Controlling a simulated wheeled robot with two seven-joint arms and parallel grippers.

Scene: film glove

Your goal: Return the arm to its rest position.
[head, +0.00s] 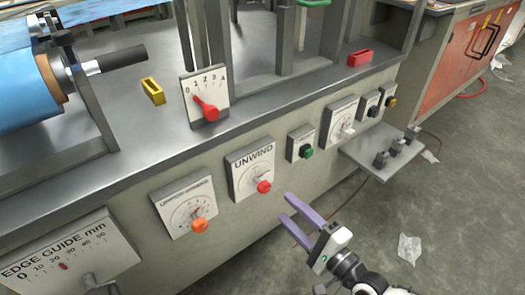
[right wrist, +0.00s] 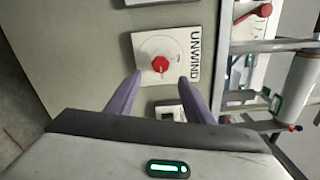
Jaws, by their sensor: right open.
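My right gripper (head: 287,207) has two purple fingers. It is open and empty, in front of the machine's front panel, just right of and below the UNWIND dial (head: 255,167) with its red knob (head: 264,187). In the right wrist view, the open fingers (right wrist: 160,76) point toward the UNWIND plate (right wrist: 187,48), with its red knob (right wrist: 160,64) showing between the fingertips. The fingers look apart from the knob. My right arm comes in from the bottom right. My left gripper is not in view.
The panel also bears an orange-knobbed dial (head: 186,207), a green button (head: 306,146) and an edge guide plate (head: 60,262). A small shelf (head: 372,160) juts out at the right. A red lever dial (head: 205,96) stands on the ledge. Open floor (head: 460,215) lies to the right, with crumpled plastic (head: 409,248).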

